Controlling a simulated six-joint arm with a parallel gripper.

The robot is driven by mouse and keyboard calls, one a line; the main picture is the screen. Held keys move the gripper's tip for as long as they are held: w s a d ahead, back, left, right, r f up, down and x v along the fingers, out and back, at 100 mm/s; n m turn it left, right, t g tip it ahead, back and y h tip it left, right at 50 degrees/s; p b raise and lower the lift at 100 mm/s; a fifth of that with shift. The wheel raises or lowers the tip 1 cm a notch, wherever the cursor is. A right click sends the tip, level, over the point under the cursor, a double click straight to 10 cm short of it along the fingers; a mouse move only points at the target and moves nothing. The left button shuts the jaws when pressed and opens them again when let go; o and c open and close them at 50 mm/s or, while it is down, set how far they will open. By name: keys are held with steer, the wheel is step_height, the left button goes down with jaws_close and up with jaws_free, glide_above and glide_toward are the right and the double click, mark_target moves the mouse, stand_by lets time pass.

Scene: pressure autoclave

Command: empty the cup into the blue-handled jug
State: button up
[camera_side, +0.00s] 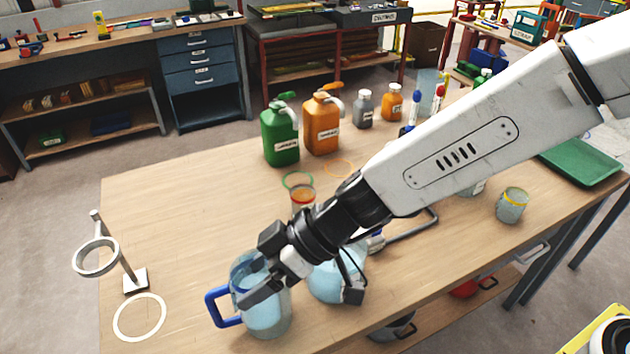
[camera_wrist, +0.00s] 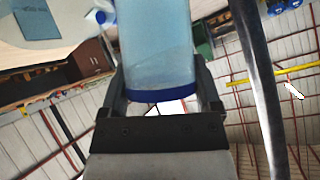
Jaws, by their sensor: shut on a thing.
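The blue-handled jug (camera_side: 268,322) stands at the table's front edge in the side view, clear-walled with pale blue inside and its handle to the left. My gripper (camera_side: 268,283) is over and in front of the jug's upper part. In the wrist view my gripper (camera_wrist: 160,90) is shut on a clear, bluish cup (camera_wrist: 156,45) with a dark blue band at the end nearer the palm. The cup cannot be made out apart from the jug in the side view. Its tilt, and whether liquid is running out, cannot be told.
A round pale-blue vessel (camera_side: 335,284) is just right of the jug, partly behind my gripper. A ring stand (camera_side: 135,281) is at left. A red-rimmed cup (camera_side: 302,198), green can (camera_side: 280,138) and orange can (camera_side: 321,128) stand behind. The left table area is mostly clear.

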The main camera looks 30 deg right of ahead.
steer(key=shift+w+r+g, duration=0.15)
steer(key=shift+w+r, duration=0.05)
steer(key=shift+r, duration=0.25)
steer(key=shift+w+r+g, duration=0.15)
steer(key=shift+w+r, duration=0.05)
steer(key=shift+r, duration=0.25)
steer(key=shift+w+d+r+m+g+y, duration=0.1)
steer(key=shift+w+r+m+g+y, duration=0.05)
steer(key=shift+w+r+m+g, duration=0.15)
steer(key=shift+w+d+r+m+g+y, duration=0.1)
steer(key=shift+r+m+y, duration=0.1)
steer(key=shift+r, duration=0.15)
steer(key=shift+f+m+g, duration=0.4)
steer(key=shift+f+g, duration=0.1)
steer(key=shift+f, duration=0.1)
steer(key=shift+w+f+m+g+y, duration=0.2)
steer(key=shift+f+m+g+y, duration=0.45)
steer(key=shift+g, duration=0.25)
steer(key=shift+r, duration=0.2)
steer(key=shift+w+d+f+m+g+y, duration=0.1)
steer(key=shift+w+f+m+g+y, duration=0.15)
steer(key=shift+m+g+y, duration=0.35)
steer(key=shift+w+d+f+m+g+y, duration=0.15)
steer(key=shift+w+m+g+y, duration=0.15)
steer(key=shift+m+g, duration=0.5)
steer(key=shift+w+r+m+g+y, duration=0.1)
steer(key=shift+w+m+g+y, duration=0.3)
steer(key=shift+m+g+y, duration=0.55)
